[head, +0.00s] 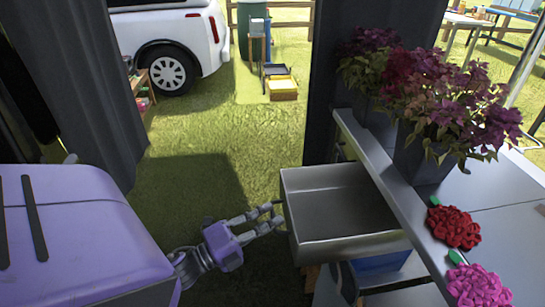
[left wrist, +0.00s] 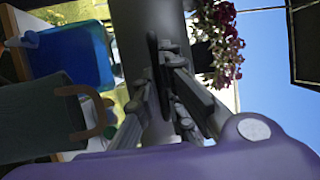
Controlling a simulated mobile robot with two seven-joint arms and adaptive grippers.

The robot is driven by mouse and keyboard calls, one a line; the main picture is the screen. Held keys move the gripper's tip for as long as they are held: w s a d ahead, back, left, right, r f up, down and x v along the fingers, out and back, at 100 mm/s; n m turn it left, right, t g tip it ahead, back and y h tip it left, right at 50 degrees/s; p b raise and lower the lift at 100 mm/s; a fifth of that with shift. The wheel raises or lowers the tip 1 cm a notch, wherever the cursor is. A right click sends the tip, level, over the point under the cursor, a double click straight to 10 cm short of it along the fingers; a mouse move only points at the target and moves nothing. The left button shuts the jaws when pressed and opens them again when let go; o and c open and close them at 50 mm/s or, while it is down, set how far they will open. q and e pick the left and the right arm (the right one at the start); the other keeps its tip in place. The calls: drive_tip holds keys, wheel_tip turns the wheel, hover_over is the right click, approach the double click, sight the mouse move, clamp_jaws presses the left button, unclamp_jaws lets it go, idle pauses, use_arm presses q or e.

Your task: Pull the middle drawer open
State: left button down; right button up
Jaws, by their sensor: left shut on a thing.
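A grey metal drawer (head: 335,205) is pulled well out from the metal counter (head: 385,185) in the head view, and its inside looks empty. My left gripper (head: 276,216), purple with grey fingers, is at the drawer's left face, shut on its handle. The fingers hide most of the handle. In the left wrist view the gripper's fingers (left wrist: 165,75) close at a dark bar against the grey drawer front (left wrist: 135,25). I cannot tell from these views which level this drawer is. My right gripper is not in view.
Potted purple flowers (head: 460,100) stand on the counter, with a red flower (head: 453,227) and a pink flower (head: 478,287) lying nearby. A blue container (head: 382,262) sits below the drawer. Grey curtains (head: 85,75) hang at left. Open grass (head: 220,145) lies beyond the gripper.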

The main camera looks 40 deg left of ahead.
use_arm(q)
drive_tip(key=shift+f, duration=0.1)
drive_tip(key=c, duration=1.8)
unclamp_jaws()
drive_tip(key=shift+c, duration=0.2)
drive_tip(key=v, duration=1.2)
